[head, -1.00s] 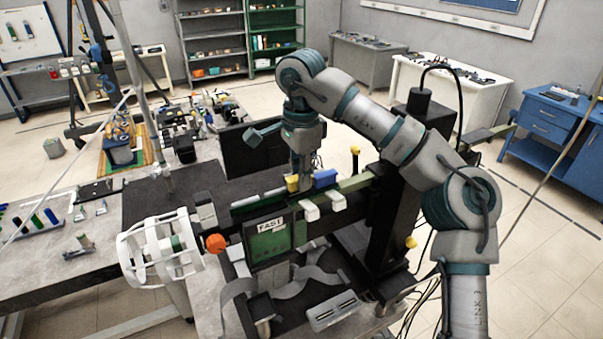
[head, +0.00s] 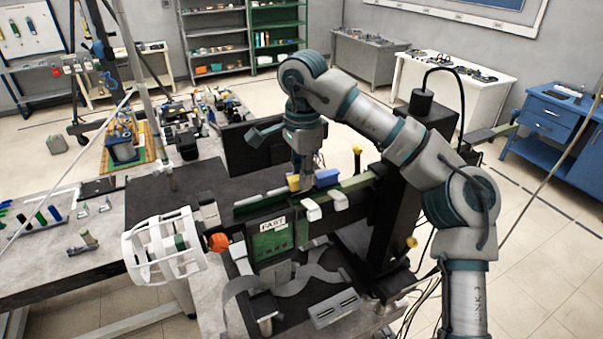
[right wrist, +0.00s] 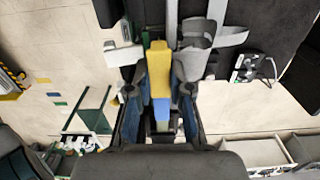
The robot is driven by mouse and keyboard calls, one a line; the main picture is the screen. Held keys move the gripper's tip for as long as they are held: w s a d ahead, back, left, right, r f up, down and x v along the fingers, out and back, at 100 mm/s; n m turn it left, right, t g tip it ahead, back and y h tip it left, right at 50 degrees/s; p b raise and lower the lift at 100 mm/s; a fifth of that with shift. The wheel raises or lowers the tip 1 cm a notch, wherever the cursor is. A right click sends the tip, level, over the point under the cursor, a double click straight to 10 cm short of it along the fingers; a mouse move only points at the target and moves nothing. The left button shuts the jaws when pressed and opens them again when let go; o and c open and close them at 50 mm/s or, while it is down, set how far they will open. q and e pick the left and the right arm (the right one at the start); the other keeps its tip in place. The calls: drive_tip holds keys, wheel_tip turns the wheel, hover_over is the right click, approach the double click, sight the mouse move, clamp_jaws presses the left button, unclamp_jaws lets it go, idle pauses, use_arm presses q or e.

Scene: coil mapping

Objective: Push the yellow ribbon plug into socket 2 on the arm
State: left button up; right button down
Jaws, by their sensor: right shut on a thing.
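The yellow ribbon plug (head: 294,183) is at the top edge of the arm (head: 355,184), the long dark and green bar. My right gripper (head: 302,181) points down at it from above. In the right wrist view the yellow plug (right wrist: 159,68) stands between the two fingers, and the gripper (right wrist: 160,85) is shut on it. A blue plug (head: 327,178) sits on the bar just right of the yellow one. The fingers and plug hide the place below them, so I cannot tell which socket lies there or how deep the plug is. My left gripper is not in view.
Two white plugs (head: 314,212) sit on the bar's near side. A green box labelled FAST (head: 270,241) is in front, with an orange knob (head: 218,242) and a white coil cage (head: 163,248) to its left. Loose grey ribbon (head: 290,283) lies below.

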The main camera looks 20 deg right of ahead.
drive_tip(key=shift+f+b, duration=0.35)
drive_tip(key=shift+f, duration=0.45)
idle(0.7)
drive_tip(key=c, duration=1)
unclamp_jaws()
drive_tip(key=shift+r, duration=0.15)
wheel_tip(320, 180, up, 5)
drive_tip(key=shift+f, duration=0.1)
drive_tip(key=shift+r, duration=1.15)
